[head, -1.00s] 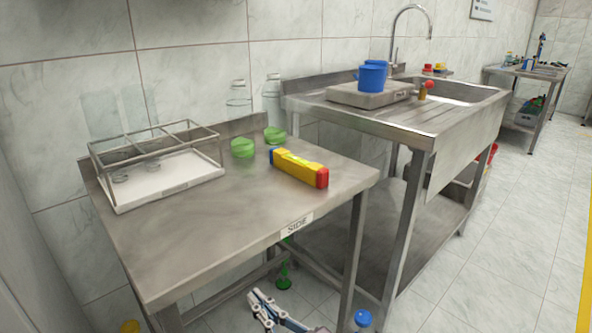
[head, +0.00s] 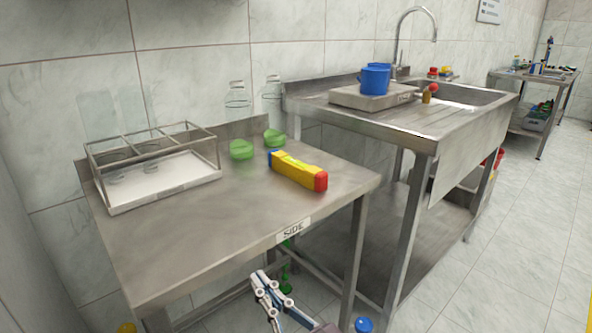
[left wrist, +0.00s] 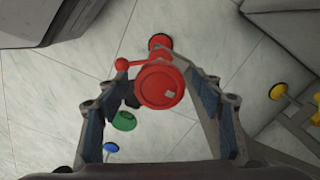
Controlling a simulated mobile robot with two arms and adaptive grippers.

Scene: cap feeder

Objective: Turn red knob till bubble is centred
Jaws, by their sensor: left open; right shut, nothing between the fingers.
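A red knob (left wrist: 160,86) with a round face and a ball-ended crank arm (left wrist: 122,63) fills the middle of the left wrist view. My left gripper (left wrist: 162,76) is open, with one finger on each side of the knob; I cannot tell whether they touch it. A yellow level (head: 298,172) with a blue end and a red end lies on the steel table (head: 210,245); its bubble is too small to make out. My right gripper (head: 262,277) is shut and empty in front of the table's front edge. My left gripper is outside the head view.
A wire rack (head: 150,165) and two green items (head: 242,149) (head: 274,138) stand on the table. Green (left wrist: 123,121), blue (left wrist: 110,148) and yellow (left wrist: 277,88) parts show lower down near the floor.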

